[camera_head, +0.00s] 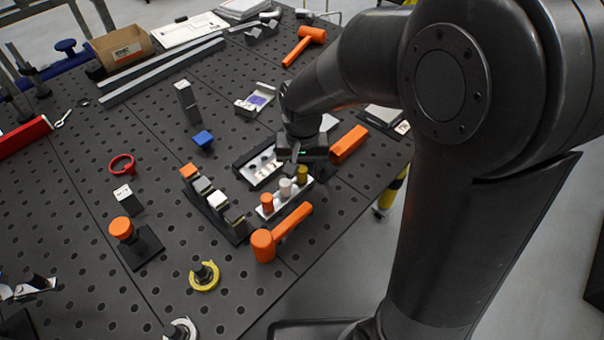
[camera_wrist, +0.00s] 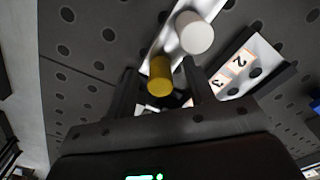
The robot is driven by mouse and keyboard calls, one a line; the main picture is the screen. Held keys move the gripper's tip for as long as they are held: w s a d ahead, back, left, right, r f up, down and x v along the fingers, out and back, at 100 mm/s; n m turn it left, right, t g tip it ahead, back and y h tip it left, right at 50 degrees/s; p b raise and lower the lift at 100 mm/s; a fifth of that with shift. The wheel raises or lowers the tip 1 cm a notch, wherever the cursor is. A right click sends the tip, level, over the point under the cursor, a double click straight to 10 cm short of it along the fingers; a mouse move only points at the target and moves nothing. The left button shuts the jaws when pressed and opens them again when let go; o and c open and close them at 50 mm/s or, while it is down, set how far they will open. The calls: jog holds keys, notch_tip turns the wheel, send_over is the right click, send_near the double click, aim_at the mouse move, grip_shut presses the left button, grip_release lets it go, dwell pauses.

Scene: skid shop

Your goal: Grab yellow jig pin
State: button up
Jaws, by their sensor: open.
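The yellow jig pin (camera_head: 302,174) stands upright at the far end of a narrow white holder (camera_head: 292,204), in line with a white pin (camera_head: 285,188) and an orange pin (camera_head: 267,203). My gripper (camera_head: 299,160) is over that end of the holder. In the wrist view, the open fingers (camera_wrist: 161,80) lie to either side of the yellow pin (camera_wrist: 159,76), with gaps visible. The white pin (camera_wrist: 195,33) shows just beyond it. I cannot tell how far the fingertips reach down the pin.
A black tray (camera_head: 257,165) lies left of the holder. A row of colored-topped blocks (camera_head: 217,201) and an orange mallet (camera_head: 281,233) are close by. An orange block (camera_head: 348,144) lies to the right, near the perforated table's edge.

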jog(key=shift+c, duration=0.3)
grip_shut()
dwell(0.4)
